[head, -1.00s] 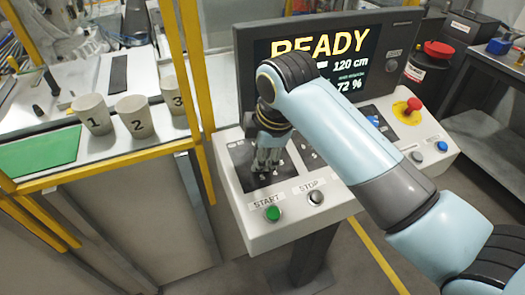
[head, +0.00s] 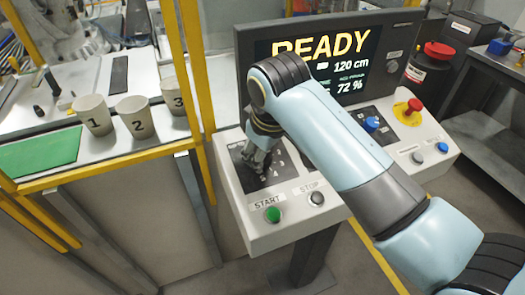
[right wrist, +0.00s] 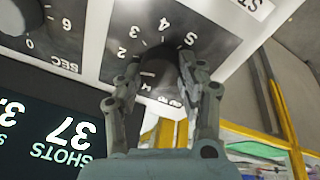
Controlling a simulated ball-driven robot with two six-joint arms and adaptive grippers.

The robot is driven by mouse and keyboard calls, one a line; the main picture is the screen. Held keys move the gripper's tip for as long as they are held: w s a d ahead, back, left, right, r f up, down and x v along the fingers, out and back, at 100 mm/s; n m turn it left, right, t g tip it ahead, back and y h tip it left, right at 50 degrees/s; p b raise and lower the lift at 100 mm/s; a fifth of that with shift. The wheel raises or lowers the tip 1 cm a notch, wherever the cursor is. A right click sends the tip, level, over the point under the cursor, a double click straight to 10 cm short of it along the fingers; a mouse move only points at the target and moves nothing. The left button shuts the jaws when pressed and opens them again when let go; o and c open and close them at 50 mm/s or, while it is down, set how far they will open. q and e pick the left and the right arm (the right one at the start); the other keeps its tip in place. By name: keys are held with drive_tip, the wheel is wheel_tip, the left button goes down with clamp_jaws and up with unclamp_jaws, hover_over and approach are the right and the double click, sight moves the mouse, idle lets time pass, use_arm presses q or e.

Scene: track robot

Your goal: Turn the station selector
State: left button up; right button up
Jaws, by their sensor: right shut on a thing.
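The station selector is a dark knob (right wrist: 156,58) on a black dial plate with white numbers, seen in the right wrist view. In the head view its black plate (head: 245,180) is at the left of the white console, and the knob is hidden by my gripper. My right gripper (head: 260,172) points down onto the plate. In the right wrist view my right gripper (right wrist: 160,62) has its two fingers closed on either side of the knob. The knob's pointer cannot be made out. My left gripper is not in view.
The console has a green START button (head: 273,214), a STOP button (head: 317,198), a blue knob (head: 371,124) and a red emergency button (head: 414,105). A screen (head: 350,70) reading READY stands behind. A yellow post (head: 190,60) and numbered cups (head: 134,117) are to the left.

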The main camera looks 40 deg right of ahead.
drive_tip(key=shift+m, duration=0.7)
drive_tip(key=o, duration=1.1)
drive_tip(key=shift+o, duration=0.2)
drive_tip(key=v, duration=1.2)
drive_tip(key=shift+s, duration=0.1)
